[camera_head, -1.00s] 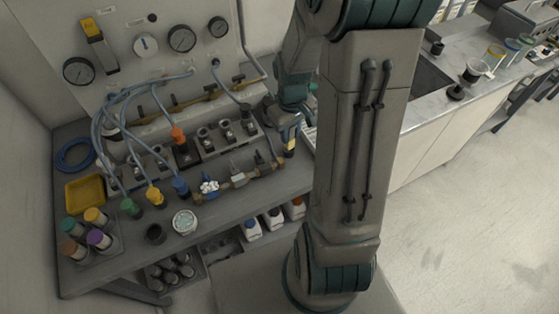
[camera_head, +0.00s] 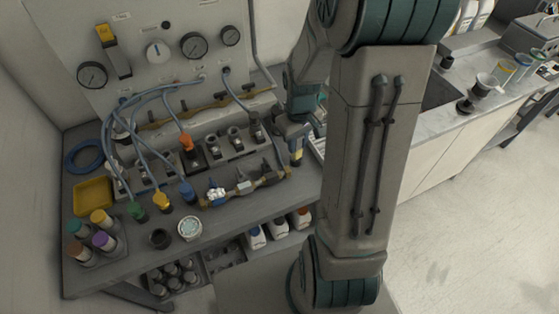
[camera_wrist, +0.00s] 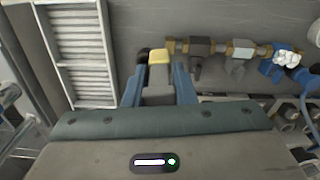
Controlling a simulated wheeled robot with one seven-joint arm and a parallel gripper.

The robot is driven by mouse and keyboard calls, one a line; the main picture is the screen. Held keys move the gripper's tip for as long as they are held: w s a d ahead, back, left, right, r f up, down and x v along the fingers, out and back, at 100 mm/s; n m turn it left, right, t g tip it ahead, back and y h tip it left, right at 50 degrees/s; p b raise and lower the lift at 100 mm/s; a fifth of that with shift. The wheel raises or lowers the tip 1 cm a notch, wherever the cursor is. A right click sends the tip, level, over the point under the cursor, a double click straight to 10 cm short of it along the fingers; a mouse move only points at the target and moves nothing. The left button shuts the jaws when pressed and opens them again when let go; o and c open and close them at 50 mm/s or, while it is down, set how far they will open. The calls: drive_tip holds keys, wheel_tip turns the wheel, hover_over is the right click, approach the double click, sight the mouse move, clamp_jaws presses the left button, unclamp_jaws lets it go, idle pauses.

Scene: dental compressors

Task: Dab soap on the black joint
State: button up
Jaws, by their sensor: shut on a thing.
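My gripper (camera_wrist: 158,92) is shut on a grey, yellow-banded tool (camera_wrist: 160,57); a dark tip (camera_wrist: 142,55) shows beside the band. In the head view my gripper (camera_head: 296,148) is at the right end of the brass pipe, partly behind my arm. The black joint (camera_wrist: 198,47) is the dark fitting on that pipe, just right of the tool in the wrist view. I cannot tell whether the tool touches the pipe. A grey joint (camera_wrist: 240,48) comes after it, then a blue joint (camera_wrist: 272,68) with white foam (camera_wrist: 286,58) on it.
Hoses with coloured plugs run across the bench to the gauge panel (camera_head: 140,65). A white slatted rack (camera_wrist: 78,50) is left of my gripper.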

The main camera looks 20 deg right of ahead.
approach(272, 176)
drive_tip(key=shift+f+b, duration=1.15)
drive_tip(key=shift+b, duration=0.9)
drive_tip(key=shift+f+b, duration=0.55)
drive_tip(key=shift+f, duration=0.05)
idle(1.2)
drive_tip(key=shift+r, duration=0.1)
wheel_tip(272, 176, up, 7)
drive_tip(key=p, duration=0.5)
drive_tip(key=shift+a, duration=0.1)
idle(0.6)
